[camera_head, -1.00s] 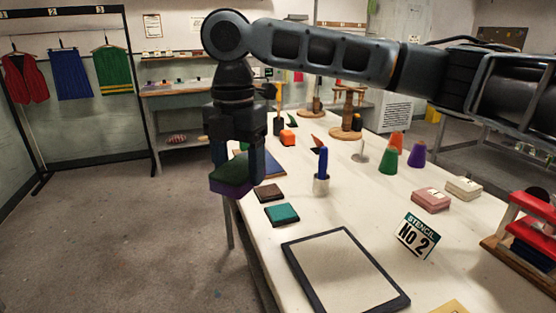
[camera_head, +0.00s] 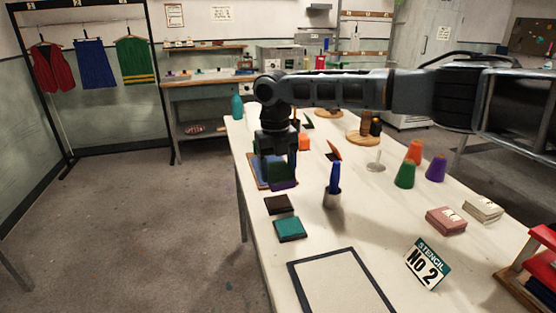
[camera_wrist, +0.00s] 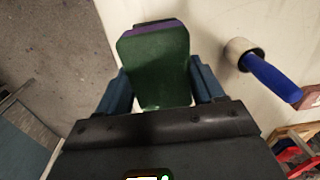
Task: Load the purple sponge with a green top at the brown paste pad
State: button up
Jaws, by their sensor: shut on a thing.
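My gripper (camera_head: 279,164) is shut on the purple sponge with a green top (camera_head: 282,177), which hangs below the fingers over the table's left side. In the wrist view the sponge's green face (camera_wrist: 155,65) fills the space between my two fingers, with a purple strip along its far edge. The brown paste pad (camera_head: 278,204) lies flat on the table just in front of the sponge in the head view, and the two appear apart. I cannot tell the sponge's exact height.
A teal pad (camera_head: 290,229) lies nearer than the brown one. A blue board (camera_head: 259,176) lies behind the gripper. Coloured cones (camera_head: 405,174) and a framed panel (camera_head: 340,284) are further right and nearer.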

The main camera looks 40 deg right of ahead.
aim_at(279, 201)
jog(key=shift+f+b, duration=2.7)
jog(key=shift+f, duration=0.3)
jog(key=shift+f, duration=0.45)
jog(key=shift+r+p, duration=2.9)
jog(key=shift+r, duration=0.65)
